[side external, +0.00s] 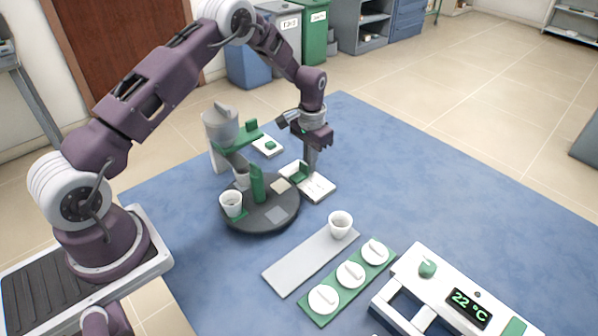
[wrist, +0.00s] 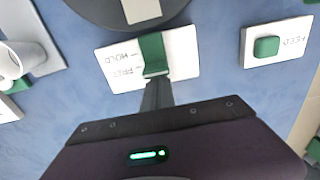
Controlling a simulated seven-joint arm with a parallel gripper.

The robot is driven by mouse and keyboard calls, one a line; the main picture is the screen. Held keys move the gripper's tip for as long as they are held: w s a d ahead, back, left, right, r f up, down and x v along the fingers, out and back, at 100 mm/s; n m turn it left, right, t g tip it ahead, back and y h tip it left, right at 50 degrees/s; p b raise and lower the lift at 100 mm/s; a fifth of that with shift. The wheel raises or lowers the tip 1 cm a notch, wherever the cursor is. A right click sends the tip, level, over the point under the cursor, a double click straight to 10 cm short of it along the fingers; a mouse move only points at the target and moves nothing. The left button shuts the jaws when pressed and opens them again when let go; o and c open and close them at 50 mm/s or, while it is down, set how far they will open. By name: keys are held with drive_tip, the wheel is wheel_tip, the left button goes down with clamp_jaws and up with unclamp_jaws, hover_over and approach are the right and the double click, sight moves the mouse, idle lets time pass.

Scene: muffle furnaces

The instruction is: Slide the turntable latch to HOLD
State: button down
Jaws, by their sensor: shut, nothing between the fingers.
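The turntable latch is a green upright tab (wrist: 153,50) on a white plate (wrist: 183,60) beside the dark round turntable (wrist: 95,12). The plate has HOLD and FREE marks, HOLD closer to the turntable. The tab's foot appears near the FREE mark. In the side view the green tab (side external: 300,172) stands on its plate (side external: 320,187) at the turntable's (side external: 262,218) right edge. My gripper (wrist: 156,84) is shut and empty, pointing down, with its tips right by the tab on the side away from the turntable. I cannot tell whether they touch it.
A white FEED plate with a green button (wrist: 267,46) lies close by. A hopper (side external: 220,125) on a green arm stands behind the turntable. A white cup (side external: 231,203) is on the turntable and another (side external: 340,224) on a grey strip.

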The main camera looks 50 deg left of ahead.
drive_tip(key=shift+s, duration=1.1)
drive_tip(key=shift+w+r, duration=0.1)
drive_tip(key=shift+w, duration=0.4)
wheel_tip(320, 180, up, 7)
